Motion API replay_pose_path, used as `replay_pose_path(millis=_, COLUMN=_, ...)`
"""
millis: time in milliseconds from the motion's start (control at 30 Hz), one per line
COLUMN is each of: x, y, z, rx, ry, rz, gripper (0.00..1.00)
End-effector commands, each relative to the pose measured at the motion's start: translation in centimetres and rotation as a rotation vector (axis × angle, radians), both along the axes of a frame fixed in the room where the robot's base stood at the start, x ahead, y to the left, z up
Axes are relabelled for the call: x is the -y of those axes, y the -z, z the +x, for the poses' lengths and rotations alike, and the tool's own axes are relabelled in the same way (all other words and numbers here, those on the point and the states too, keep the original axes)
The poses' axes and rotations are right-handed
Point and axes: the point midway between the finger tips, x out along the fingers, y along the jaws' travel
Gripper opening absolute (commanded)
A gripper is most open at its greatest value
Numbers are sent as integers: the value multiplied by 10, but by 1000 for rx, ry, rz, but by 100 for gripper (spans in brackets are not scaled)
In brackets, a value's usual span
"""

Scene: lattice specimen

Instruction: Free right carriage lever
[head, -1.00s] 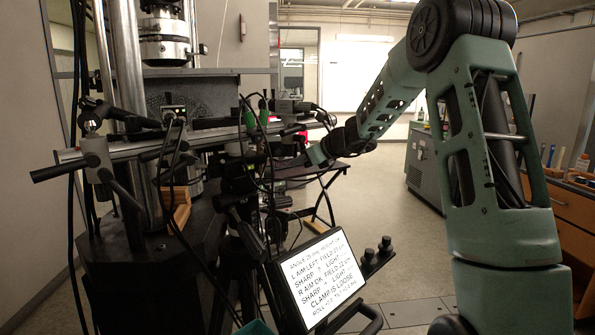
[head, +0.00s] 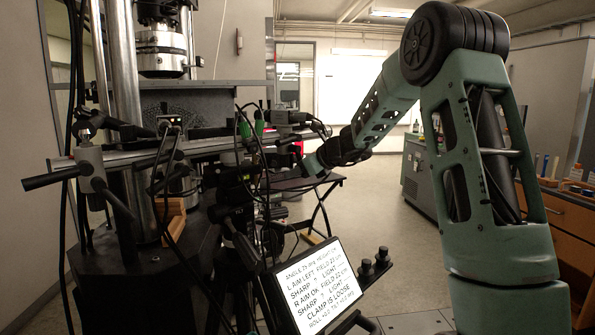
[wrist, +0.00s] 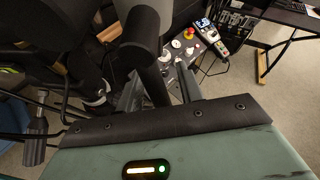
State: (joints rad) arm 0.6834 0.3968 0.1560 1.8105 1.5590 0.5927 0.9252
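A rail (head: 205,142) runs across the test frame, with a camera carriage at each end. The right carriage (head: 285,118) carries a camera with green parts and cables. Its lever cannot be made out among the dark parts and cables in the head view. My gripper (head: 314,165) is at the right end of the rail, close to the right carriage; its fingertips are hidden there. In the wrist view, a thick dark cylindrical handle (wrist: 144,25) stands just past the dark edge of my green gripper housing. I cannot tell what it belongs to or whether it is touched.
The left carriage (head: 92,165) has dark handles sticking out. A lit screen (head: 318,288) below the rail reads "CLAMP IS LOOSE". Cables hang around the rail. A dark table (head: 305,183) stands behind my gripper. The floor (head: 395,225) to the right is open.

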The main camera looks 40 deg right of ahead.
Motion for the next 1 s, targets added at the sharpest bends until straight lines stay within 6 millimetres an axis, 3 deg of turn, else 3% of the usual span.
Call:
replay_pose_path(millis=267, x=3, y=-7, z=-12, rx=3, ry=0, rz=-2, gripper=37)
replay_pose_path(millis=800, x=23, y=-61, z=-117, rx=3, ry=3, rz=-3, gripper=37)
replay_pose_path(millis=1000, x=27, y=-75, z=-143, rx=0, ry=0, rz=-1, gripper=37)
